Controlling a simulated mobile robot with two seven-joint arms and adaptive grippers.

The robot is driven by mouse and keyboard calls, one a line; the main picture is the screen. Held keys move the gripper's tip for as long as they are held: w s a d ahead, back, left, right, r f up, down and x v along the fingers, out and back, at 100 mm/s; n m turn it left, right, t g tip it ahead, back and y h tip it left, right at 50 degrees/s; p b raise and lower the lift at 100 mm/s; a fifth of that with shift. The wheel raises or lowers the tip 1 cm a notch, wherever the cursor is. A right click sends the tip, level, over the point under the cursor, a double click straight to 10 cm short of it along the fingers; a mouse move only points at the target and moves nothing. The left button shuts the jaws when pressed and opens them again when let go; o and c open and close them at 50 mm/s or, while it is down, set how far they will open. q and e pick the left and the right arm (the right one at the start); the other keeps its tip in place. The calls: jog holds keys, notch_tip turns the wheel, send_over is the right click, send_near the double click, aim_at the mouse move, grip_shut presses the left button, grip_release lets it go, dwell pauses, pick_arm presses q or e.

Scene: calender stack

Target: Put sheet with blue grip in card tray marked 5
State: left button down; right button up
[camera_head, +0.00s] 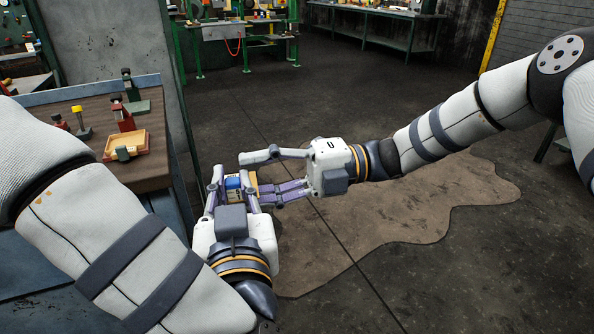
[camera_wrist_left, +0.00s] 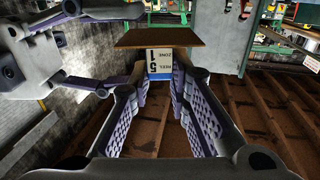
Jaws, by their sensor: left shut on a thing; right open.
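My left gripper (camera_head: 232,184) is shut on a small piece with a blue part (camera_head: 233,189), the blue grip of a sheet. In the left wrist view the blue grip (camera_wrist_left: 159,76) sits between the fingertips, under a white face with dark print that looks upside down. A flat brown panel (camera_wrist_left: 157,38) shows just above it; a tan edge (camera_head: 252,184) shows beside the grip in the head view. My right gripper (camera_head: 256,178) is open close by, its fingers on either side of the tan edge. I cannot make out a card tray marked 5.
A workbench (camera_head: 70,98) stands at left, with a yellow-tan tray (camera_head: 140,142) holding a dark green block, a red block (camera_head: 123,118) and a yellow-topped post (camera_head: 78,119). Green-framed benches (camera_head: 375,27) stand at the back.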

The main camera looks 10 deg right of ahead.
jog(key=shift+a, duration=1)
jog(key=shift+f, duration=0.1)
jog(key=c, duration=1.1)
jog(key=o, duration=1.1)
jog(key=shift+d, duration=0.1)
